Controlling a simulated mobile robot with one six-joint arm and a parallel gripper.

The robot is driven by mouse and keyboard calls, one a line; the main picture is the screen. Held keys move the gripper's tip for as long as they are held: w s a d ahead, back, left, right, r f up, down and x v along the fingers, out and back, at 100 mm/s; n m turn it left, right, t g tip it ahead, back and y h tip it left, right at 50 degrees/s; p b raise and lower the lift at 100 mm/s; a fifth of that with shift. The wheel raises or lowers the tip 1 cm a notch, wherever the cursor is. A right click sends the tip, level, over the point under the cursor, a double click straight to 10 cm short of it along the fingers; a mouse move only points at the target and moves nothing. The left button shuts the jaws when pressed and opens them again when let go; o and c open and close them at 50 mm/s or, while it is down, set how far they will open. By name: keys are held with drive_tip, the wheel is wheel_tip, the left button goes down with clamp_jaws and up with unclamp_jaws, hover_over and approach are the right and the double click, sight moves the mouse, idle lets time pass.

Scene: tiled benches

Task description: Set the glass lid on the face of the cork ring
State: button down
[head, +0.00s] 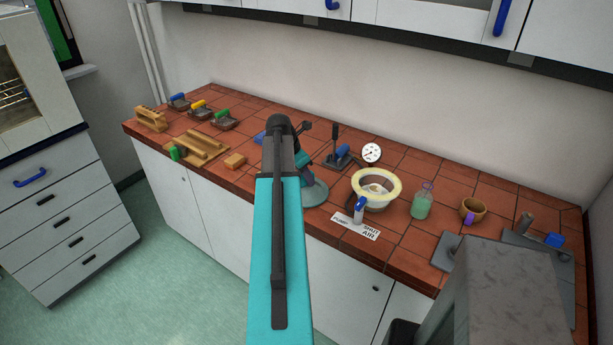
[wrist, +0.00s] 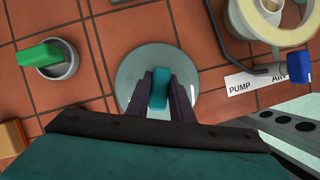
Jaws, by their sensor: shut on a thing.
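The glass lid (wrist: 132,72) is a pale, see-through disc with a teal knob (wrist: 159,88). My gripper (wrist: 160,80) is shut on that knob, one dark finger on each side. In the head view the lid (head: 314,194) shows just right of my arm, over the bench's front part; I cannot tell whether it touches the tiles. The cream-yellow ring (head: 394,194), which I take for the cork ring, tops a white bowl right of the lid. The ring (wrist: 243,22) is partly cut off at the wrist view's top right. Lid and ring are apart.
A blue-handled valve (head: 361,205) and a PUMP/AIR label (head: 365,231) sit in front of the bowl. A bottle (head: 422,203) and brown cup (head: 472,207) stand right. A gauge (head: 371,152) stands behind. A green-topped grey pot (wrist: 50,60) is left of the lid.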

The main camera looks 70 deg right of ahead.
drive_tip(key=c, duration=1.6)
unclamp_jaws()
drive_tip(key=shift+o, duration=0.2)
drive_tip(key=shift+r, duration=0.15)
drive_tip(key=b+v, duration=0.2)
drive_tip(key=v, duration=1)
drive_tip(key=shift+b, duration=0.4)
